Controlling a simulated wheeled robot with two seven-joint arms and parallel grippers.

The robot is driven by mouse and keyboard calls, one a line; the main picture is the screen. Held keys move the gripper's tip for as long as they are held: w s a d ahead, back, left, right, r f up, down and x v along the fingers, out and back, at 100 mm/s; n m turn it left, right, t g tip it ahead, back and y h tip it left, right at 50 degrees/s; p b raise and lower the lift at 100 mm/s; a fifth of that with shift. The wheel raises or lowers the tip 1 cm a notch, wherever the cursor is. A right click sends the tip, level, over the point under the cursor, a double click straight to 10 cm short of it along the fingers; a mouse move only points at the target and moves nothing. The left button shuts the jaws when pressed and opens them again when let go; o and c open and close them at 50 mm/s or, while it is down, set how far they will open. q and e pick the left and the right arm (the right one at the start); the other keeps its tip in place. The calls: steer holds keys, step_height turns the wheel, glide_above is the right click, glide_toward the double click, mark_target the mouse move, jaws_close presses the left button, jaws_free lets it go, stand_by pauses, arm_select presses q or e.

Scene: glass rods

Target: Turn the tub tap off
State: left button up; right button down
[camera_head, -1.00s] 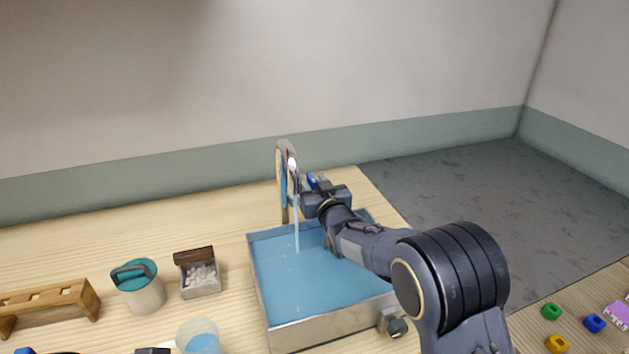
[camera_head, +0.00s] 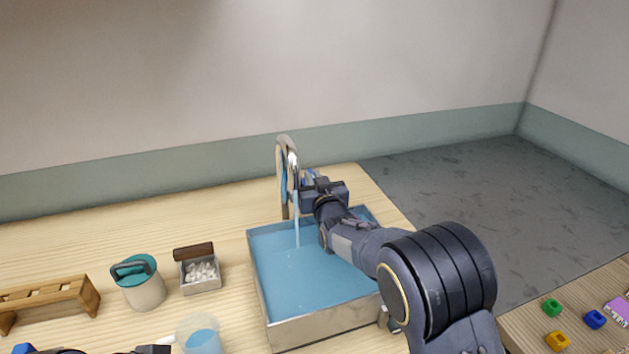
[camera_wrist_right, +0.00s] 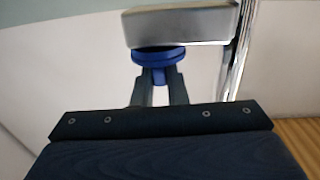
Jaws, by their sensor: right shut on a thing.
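The tub tap (camera_head: 287,146) is a tall curved chrome spout at the back of the tub (camera_head: 262,300). A thin stream of water (camera_head: 297,232) falls from it into the tub. The tap's blue handle (camera_wrist_right: 158,56) shows in the right wrist view under a metal block. My right gripper (camera_wrist_right: 158,84) is shut on the handle's lower blue part, one finger on each side. In the head view the right gripper (camera_head: 311,192) is just right of the spout and partly hides the handle. A dark part at the bottom edge looks like my left gripper (camera_head: 152,349), mostly cut off.
A clear cup of blue liquid (camera_head: 203,341) stands left of the tub. A box of white pieces (camera_head: 201,287), a teal-lidded canister (camera_head: 145,293) and a wooden rack (camera_head: 45,293) stand farther left. Small coloured blocks (camera_head: 551,308) lie on a surface at the lower right.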

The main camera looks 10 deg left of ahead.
steer(key=shift+s+a+m+h, duration=0.1)
steer(key=shift+a+m+h, duration=0.1)
steer(key=shift+m+h, duration=0.15)
steer(key=shift+a+m+t+h, duration=0.1)
steer(key=shift+m+t+h, duration=0.2)
steer(key=shift+h, duration=0.25)
steer(key=m+h+p, duration=0.1)
steer(key=h+p, duration=0.1)
steer(key=m+h+p, duration=0.2)
steer(key=h+p, duration=0.1)
steer(key=m+h+p, duration=0.2)
steer(key=p, duration=0.1)
steer(key=shift+a+r+h, duration=0.3)
steer(key=shift+a+h, duration=0.1)
steer(key=shift+a+f+m+h+p, duration=0.1)
steer(key=shift+f+m+h+p, duration=0.1)
steer(key=shift+m+h+p, duration=0.75)
steer(key=shift+a+f+m+g+h+b, duration=0.15)
steer(key=shift+m+g+h+b, duration=0.45)
steer(key=shift+h, duration=0.95)
steer(key=shift+w+m+h, duration=0.2)
steer(key=shift+m+h, duration=0.1)
steer(key=c, duration=1.4)
jaws_free()
steer(key=shift+c, duration=0.2)
